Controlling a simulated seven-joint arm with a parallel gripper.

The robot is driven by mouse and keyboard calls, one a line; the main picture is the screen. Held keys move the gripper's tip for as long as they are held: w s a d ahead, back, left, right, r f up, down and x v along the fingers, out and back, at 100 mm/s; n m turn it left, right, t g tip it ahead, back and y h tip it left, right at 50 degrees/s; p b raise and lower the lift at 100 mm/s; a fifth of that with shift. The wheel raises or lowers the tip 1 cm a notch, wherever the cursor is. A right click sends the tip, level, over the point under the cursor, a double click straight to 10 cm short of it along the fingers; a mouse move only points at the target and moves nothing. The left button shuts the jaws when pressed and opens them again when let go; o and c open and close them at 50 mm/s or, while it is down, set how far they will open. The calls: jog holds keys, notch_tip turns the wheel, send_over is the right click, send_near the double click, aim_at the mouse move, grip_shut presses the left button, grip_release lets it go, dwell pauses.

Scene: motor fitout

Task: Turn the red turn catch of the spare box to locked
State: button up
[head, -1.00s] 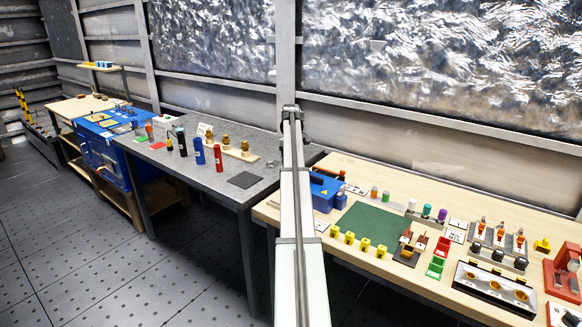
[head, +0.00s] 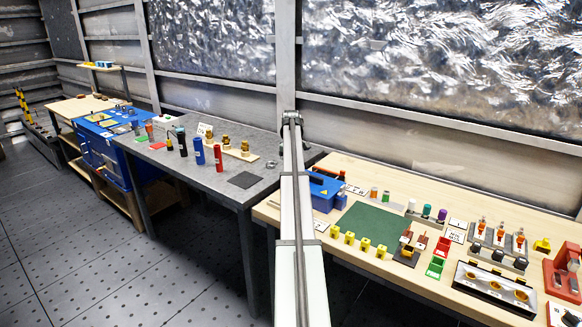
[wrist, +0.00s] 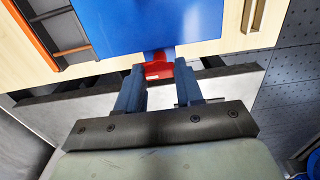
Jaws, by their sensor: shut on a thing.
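In the wrist view a blue box (wrist: 150,22) fills the top middle. Its red turn catch (wrist: 157,70) sticks out from the near edge of the box. My gripper (wrist: 160,79) has its two blue-grey fingers one on each side of the catch, shut on it at the fingertips. The fingers hide part of the catch, so its exact angle is hard to tell. In the head view my arm rises through the middle and my gripper is hidden. A blue box (head: 326,190) stands partly behind my arm there; I cannot tell whether it is the same box.
In the wrist view a pale wooden surface (wrist: 232,38) surrounds the box, with a dark, orange-edged tray (wrist: 62,38) to its left. In the head view the wooden bench (head: 310,240) carries a green mat (head: 368,226) and several small parts. A grey table (head: 222,162) stands to the left.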

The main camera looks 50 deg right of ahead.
jog(key=c, duration=0.3)
jog(key=shift+m, duration=0.3)
jog(key=m, duration=1.2)
jog(key=shift+m, duration=2.5)
